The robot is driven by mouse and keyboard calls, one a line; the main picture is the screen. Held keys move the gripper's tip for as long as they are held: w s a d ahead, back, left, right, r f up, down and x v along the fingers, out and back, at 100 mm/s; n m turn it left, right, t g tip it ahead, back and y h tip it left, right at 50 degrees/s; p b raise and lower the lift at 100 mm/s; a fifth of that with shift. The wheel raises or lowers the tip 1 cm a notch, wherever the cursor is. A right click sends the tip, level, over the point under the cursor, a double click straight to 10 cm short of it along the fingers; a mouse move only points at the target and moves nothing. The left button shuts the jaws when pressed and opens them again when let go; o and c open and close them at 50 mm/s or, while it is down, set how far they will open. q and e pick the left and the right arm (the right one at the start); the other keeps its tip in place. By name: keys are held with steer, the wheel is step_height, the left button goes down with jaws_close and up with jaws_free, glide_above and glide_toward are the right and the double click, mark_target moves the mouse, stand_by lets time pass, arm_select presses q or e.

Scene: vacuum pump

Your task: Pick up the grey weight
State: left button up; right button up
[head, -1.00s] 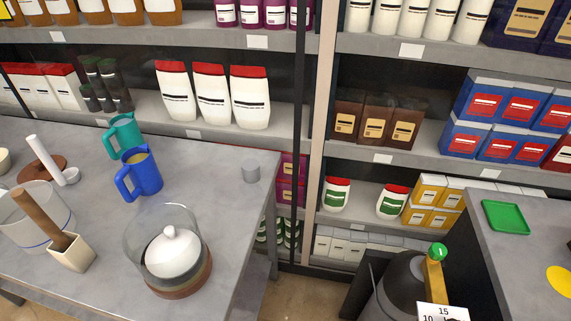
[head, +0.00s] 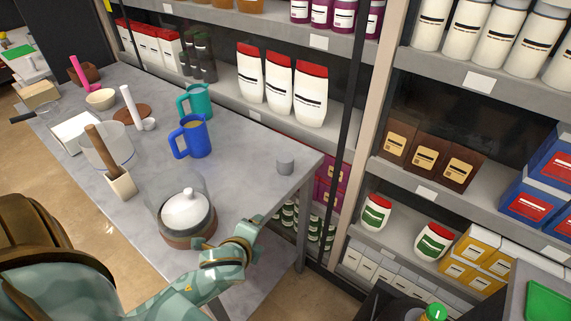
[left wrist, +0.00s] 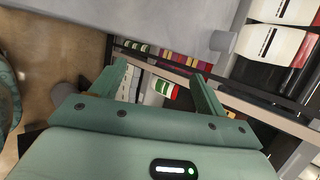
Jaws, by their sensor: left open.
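The grey weight (head: 285,165) is a small upright cylinder near the right end of the grey table (head: 245,160). In the left wrist view the weight (left wrist: 222,41) shows at the table edge, upper right, beyond the fingers and apart from them. My left gripper (head: 254,228) is by the table's front right part, nearer to me than the weight. In the left wrist view its two fingers (left wrist: 162,78) are spread wide with nothing between them. My right gripper is not in view.
A glass vessel with a white lidded pot (head: 186,212) stands close left of my left gripper. A blue mug (head: 192,140) and teal mug (head: 198,101) stand left of the weight. Stocked shelves rise behind the table. The tabletop around the weight is clear.

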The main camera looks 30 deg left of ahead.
arm_select(q)
steer(key=w+a+r+m+t, duration=0.2)
steer(key=w+r+m, duration=0.1)
steer(key=w+m, duration=0.4)
steer(key=m+t+h, duration=0.1)
steer(key=m+t, duration=0.1)
steer(key=m, duration=0.8)
glide_toward(283, 161)
steer(key=b+x, duration=0.2)
steer(key=x, duration=0.2)
steer(key=shift+a+f+b, duration=0.15)
steer(key=shift+f+b, duration=0.15)
steer(key=shift+b, duration=0.1)
steer(key=b+x, duration=0.2)
steer(key=x, duration=0.4)
steer(key=shift+w+r, duration=0.1)
steer(key=shift+w, duration=0.15)
steer(key=shift+s+r, duration=0.1)
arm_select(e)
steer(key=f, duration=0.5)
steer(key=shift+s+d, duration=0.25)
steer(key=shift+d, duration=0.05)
arm_select(q)
steer(key=c, duration=1.3)
